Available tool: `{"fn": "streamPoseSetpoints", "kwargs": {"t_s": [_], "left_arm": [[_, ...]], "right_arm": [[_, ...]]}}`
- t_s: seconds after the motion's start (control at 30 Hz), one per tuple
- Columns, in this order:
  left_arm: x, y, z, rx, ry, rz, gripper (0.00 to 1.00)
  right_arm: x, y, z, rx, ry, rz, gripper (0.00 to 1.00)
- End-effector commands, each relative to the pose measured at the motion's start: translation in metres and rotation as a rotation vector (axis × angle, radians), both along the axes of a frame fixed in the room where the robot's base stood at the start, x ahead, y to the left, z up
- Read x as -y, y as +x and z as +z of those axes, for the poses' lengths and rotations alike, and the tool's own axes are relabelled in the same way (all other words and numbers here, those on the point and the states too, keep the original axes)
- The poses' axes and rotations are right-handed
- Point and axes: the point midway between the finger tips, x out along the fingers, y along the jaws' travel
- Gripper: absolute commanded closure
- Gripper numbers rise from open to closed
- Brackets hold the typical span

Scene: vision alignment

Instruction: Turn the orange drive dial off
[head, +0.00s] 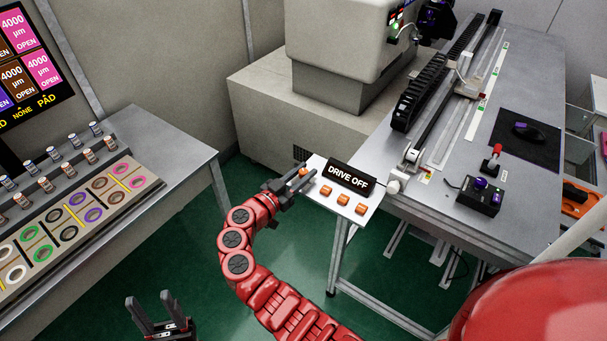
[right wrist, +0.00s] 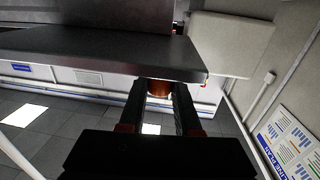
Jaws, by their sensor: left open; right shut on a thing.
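The white control panel (head: 316,180) carries a black display (head: 351,178) that reads "DRIVE OFF". An orange dial (head: 303,172) sits at the panel's left corner. My right gripper (head: 298,184) reaches the dial from the left and is shut on it. In the right wrist view, the orange dial (right wrist: 160,88) shows between the two fingers of the right gripper (right wrist: 161,93), below a dark edge. The fingers partly cover the dial, and its pointer direction cannot be seen. My left gripper (head: 158,312) is open and empty at the bottom left, over the green floor, away from the panel.
Several orange knobs (head: 343,199) sit along the panel's front, close to the dial. The panel joins a grey bench (head: 440,210) with a linear rail, a joystick box (head: 481,194) and a mouse (head: 527,132). A table of coloured rings (head: 97,194) stands left. Floor between is free.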

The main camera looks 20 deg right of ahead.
Motion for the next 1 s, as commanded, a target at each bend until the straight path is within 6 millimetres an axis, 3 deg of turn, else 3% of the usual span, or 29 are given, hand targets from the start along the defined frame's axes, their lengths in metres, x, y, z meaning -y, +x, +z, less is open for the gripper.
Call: {"fn": "streamPoseSetpoints", "kwargs": {"t_s": [0.53,1.0], "left_arm": [[0.000,0.000,-0.049,0.000,0.000,0.000,0.50],[0.000,0.000,-0.049,0.000,0.000,0.000,0.50]], "right_arm": [[0.003,-0.002,-0.005,0.002,-0.001,0.378,1.00],[0.001,0.000,0.001,0.002,-0.001,0.657,1.00]]}}
